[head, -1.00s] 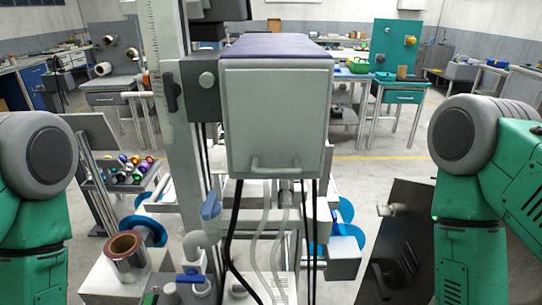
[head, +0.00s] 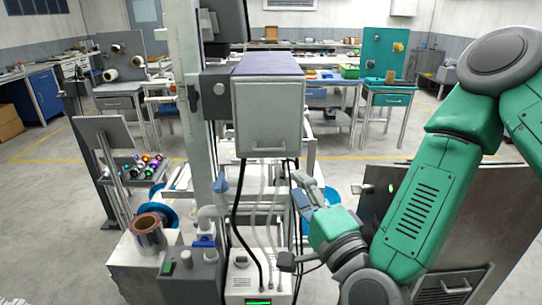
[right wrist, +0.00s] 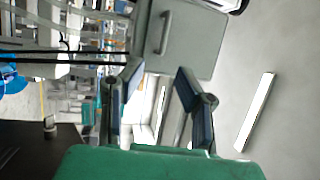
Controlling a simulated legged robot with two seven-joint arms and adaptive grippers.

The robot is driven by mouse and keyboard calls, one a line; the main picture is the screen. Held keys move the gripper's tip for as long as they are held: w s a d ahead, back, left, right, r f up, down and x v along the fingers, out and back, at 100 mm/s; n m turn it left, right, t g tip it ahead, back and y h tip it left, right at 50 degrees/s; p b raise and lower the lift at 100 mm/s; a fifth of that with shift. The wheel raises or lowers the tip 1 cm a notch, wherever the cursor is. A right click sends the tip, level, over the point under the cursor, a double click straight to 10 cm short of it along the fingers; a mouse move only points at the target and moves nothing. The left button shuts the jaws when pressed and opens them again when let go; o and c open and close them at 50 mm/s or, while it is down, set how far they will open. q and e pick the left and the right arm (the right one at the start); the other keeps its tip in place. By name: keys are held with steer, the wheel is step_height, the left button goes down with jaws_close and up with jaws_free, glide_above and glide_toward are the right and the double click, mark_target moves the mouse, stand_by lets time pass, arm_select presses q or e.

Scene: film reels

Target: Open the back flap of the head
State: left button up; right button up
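The head is a grey box with a purple top (head: 268,65), mounted on a tall upright column. Its back flap (head: 268,112) faces me and looks shut. The flap has a bar handle (head: 264,151) near its lower edge. In the right wrist view the flap (right wrist: 185,45) and its handle (right wrist: 164,33) show sideways, beyond the fingertips. My right gripper (head: 292,220) is open and empty, below and slightly right of the flap, apart from it. Its two spread fingers (right wrist: 160,85) also show in the right wrist view. My left gripper is out of view.
Black and clear hoses (head: 240,205) hang below the head close to my right gripper. A grey box with a green display (head: 245,285) stands below. A copper-coloured reel (head: 148,235) sits at left. A dark panel (head: 450,210) stands behind my right arm.

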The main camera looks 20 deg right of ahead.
mark_target(271, 150)
steer(key=shift+a+r+b+x, duration=0.1)
steer(key=shift+a+b+x, duration=0.1)
steer(key=shift+b+x, duration=1.35)
steer(key=shift+a+r+b+x, duration=0.2)
steer(key=shift+b+x, duration=0.5)
steer(key=shift+x, duration=1.6)
steer(key=shift+a+f+b+x, duration=0.1)
steer(key=shift+a+b+x, duration=0.15)
steer(key=shift+b+x, duration=1.3)
steer(key=shift+w+r+p, duration=0.1)
steer(key=shift+w+p, duration=0.15)
steer(key=shift+p, duration=0.15)
steer(key=shift+d, duration=0.3)
jaws_close()
